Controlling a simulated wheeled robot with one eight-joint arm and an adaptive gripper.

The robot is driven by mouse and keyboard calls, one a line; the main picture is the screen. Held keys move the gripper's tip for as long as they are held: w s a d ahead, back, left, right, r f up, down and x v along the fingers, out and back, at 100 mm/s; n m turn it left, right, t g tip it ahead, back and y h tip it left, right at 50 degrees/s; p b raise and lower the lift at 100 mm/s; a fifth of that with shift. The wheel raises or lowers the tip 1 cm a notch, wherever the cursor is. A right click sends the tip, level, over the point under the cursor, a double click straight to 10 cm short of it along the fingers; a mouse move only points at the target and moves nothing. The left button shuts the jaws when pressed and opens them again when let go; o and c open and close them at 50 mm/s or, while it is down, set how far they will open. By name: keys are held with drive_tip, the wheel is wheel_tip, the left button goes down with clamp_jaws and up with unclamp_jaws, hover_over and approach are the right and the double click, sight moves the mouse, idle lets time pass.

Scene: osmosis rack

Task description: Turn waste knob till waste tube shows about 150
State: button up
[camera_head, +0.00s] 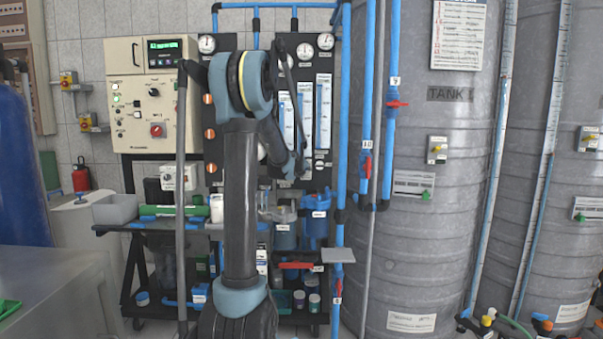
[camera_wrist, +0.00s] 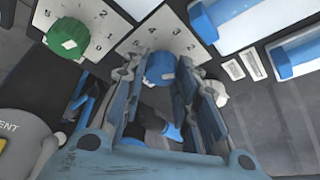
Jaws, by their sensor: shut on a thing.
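A blue knob (camera_wrist: 160,64) sits on a white dial plate with numbers, at the upper middle of the wrist view. My gripper (camera_wrist: 163,78) has its fingers on either side of this knob and is shut on it. No label naming the knob is readable. A green knob (camera_wrist: 67,37) sits on its own numbered plate to the left, apart from the fingers. In the head view, upright flow tubes with white scales (camera_head: 323,112) stand on the black panel; their readings are too small to tell. My arm hides the knobs there.
Round gauges (camera_head: 326,41) sit above the tubes. A cream control box (camera_head: 152,95) is left of the panel. Blue pipes (camera_head: 368,110) and a large grey tank (camera_head: 430,230) are close on the right. A cart with bottles and filters stands below; a metal table (camera_head: 50,285) is front left.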

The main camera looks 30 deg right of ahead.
drive_tip(key=shift+a+f, duration=0.1)
drive_tip(key=shift+f, duration=0.05)
drive_tip(key=o, duration=1.1)
drive_tip(key=shift+w, duration=0.1)
drive_tip(key=shift+c, duration=0.2)
drive_tip(key=v, duration=1.2)
drive_tip(key=shift+w, duration=0.1)
